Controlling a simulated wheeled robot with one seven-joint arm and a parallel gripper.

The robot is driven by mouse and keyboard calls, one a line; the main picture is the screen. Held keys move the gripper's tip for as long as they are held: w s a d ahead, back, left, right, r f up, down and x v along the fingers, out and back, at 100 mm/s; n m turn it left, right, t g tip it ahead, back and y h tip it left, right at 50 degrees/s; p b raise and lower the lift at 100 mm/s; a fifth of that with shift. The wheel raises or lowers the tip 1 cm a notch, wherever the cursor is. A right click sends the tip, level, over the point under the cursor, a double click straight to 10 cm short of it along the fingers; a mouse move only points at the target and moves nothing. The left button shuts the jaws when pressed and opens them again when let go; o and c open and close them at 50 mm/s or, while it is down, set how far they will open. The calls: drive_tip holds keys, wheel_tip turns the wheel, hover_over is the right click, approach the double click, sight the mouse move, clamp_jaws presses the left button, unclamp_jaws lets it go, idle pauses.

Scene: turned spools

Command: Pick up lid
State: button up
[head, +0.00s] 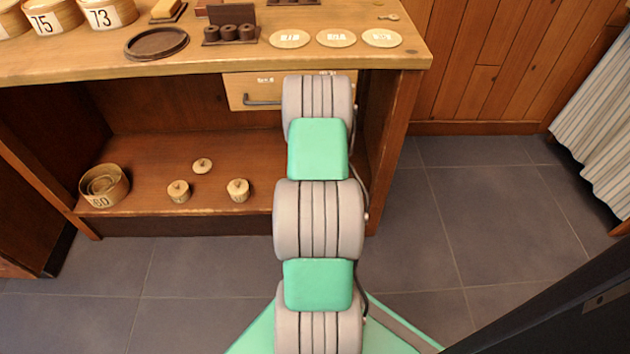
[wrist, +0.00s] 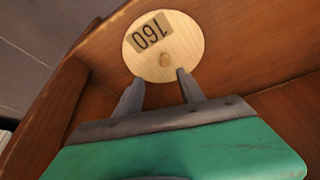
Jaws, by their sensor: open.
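In the wrist view a round pale wooden lid (wrist: 185,40) lies on a reddish-brown wooden surface. It has a dark label reading 160, upside down, and a small round knob (wrist: 166,60) near its lower part. My gripper (wrist: 159,79) is open and empty. Its two fingertips are apart, near the lid's lower edge, with the knob just beyond the gap between them. I cannot tell the height of the fingertips over the lid. In the head view my arm hides the gripper, and I cannot see this lid there.
The workbench top (head: 260,61) holds several pale labelled discs, a dark round tray (head: 156,43) and numbered boxes. A drawer (head: 240,90) sits below it. The lower shelf (head: 140,160) bears a round box (head: 104,186) and three small knobbed pieces. The grey floor at right is clear.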

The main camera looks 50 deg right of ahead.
drive_tip(key=b+x, duration=0.1)
drive_tip(key=x, duration=0.3)
drive_tip(key=w+a+b+x, duration=0.1)
drive_tip(key=x, duration=0.1)
drive_tip(key=shift+d+f+b, duration=0.1)
drive_tip(key=shift+f+b, duration=0.25)
drive_tip(key=shift+f, duration=0.1)
drive_tip(key=shift+c, duration=0.3)
drive_tip(key=shift+d, duration=0.1)
clamp_jaws()
drive_tip(key=shift+r, duration=0.1)
